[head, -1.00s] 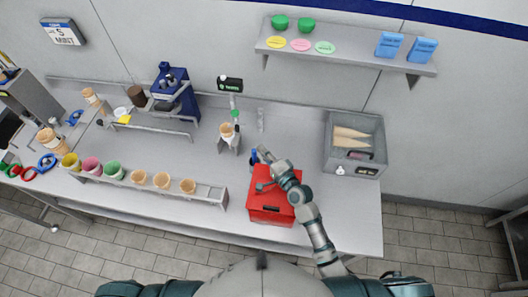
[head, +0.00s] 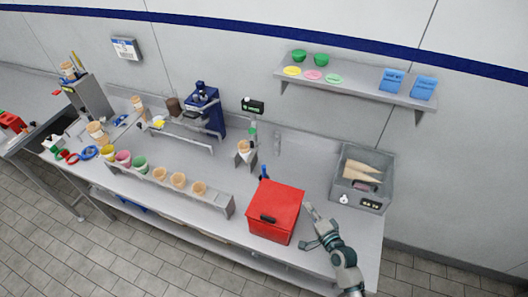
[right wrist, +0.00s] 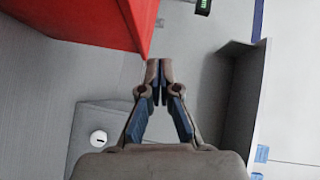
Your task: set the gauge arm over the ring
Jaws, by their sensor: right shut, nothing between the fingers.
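A small dark display with green lettering (head: 253,106) stands at the back of the bench, with a green piece on the post below it. It looks like the gauge; its arm is too small to make out. A holder with a wrapped cone (head: 244,150) stands just in front, and any ring there cannot be told apart. The display's edge also shows at the top of the right wrist view (right wrist: 203,5). My right gripper (head: 312,212) is shut and empty, beside the red box's right side, well short of the gauge. Its fingertips meet in the right wrist view (right wrist: 159,66). My left gripper is out of view.
The red box (head: 276,212) stands close left of my right gripper; a small blue item (head: 264,172) is behind it. A grey bin with cones (head: 345,195) is at the right. A rack of coloured cups (head: 178,180) runs along the front. Coloured rings (head: 90,153) lie at far left.

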